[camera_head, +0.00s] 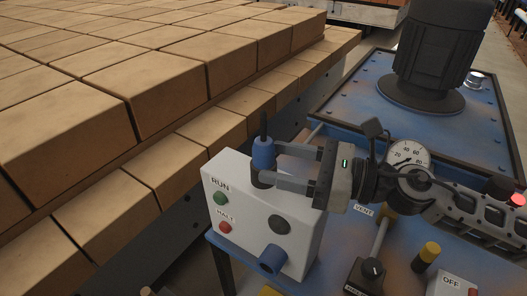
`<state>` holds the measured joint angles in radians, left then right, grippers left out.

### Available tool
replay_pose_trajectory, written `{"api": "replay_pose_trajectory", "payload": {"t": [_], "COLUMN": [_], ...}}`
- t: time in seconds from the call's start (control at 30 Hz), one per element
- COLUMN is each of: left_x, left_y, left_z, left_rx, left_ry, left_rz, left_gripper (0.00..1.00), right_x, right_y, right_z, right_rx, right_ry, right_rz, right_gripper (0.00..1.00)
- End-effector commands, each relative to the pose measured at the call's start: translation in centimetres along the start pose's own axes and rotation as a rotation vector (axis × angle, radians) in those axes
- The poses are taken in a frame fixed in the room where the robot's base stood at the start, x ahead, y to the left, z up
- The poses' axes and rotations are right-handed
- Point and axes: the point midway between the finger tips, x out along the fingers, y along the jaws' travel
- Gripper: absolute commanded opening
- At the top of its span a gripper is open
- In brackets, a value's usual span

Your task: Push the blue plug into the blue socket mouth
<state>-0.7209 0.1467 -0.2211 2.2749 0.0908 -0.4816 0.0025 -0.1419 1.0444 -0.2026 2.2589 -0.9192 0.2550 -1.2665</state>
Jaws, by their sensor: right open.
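The blue plug (263,152) stands upright at the top edge of a white control box, with a black cable or stem rising from it and a dark part below. My right gripper (268,166) comes in from the right. It is open, with one finger by the plug's upper right side and the other across the dark part below. I cannot tell whether either finger touches it. The blue socket mouth (271,259) is a short blue tube sticking out of the box's lower front. My left gripper is not in view.
The white box (245,241) carries a green RUN button (220,198), a red HALT button (225,228) and a black round part (280,225). Stacked bricks (150,85) fill the left. A gauge (408,154), VENT label, yellow-capped post (427,257) and dark motor (437,50) stand right.

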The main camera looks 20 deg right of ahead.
Motion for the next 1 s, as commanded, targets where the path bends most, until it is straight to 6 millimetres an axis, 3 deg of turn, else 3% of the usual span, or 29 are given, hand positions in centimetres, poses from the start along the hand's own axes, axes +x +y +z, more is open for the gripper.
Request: {"api": "replay_pose_trajectory", "payload": {"t": [0.3,0.5,0.8,0.83,1.0], "left_x": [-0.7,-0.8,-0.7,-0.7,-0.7], "left_y": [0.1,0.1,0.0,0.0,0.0], "left_z": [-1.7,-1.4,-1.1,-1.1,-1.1], "left_rx": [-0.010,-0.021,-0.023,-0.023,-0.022], "left_ry": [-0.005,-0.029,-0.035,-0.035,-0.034], "left_rz": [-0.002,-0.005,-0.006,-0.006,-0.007], "left_gripper": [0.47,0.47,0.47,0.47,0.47], "right_x": [2.8,4.8,5.2,5.2,5.2], "right_y": [-0.1,-0.1,-0.1,-0.1,-0.1], "right_z": [1.1,0.8,0.5,0.5,0.5], "right_rx": [0.000,0.002,0.001,0.001,0.001], "right_ry": [-0.003,-0.002,0.000,0.000,0.000], "right_rz": [0.000,0.000,0.000,0.000,0.000], "right_gripper": [0.57,0.57,0.57,0.54,0.08]}}
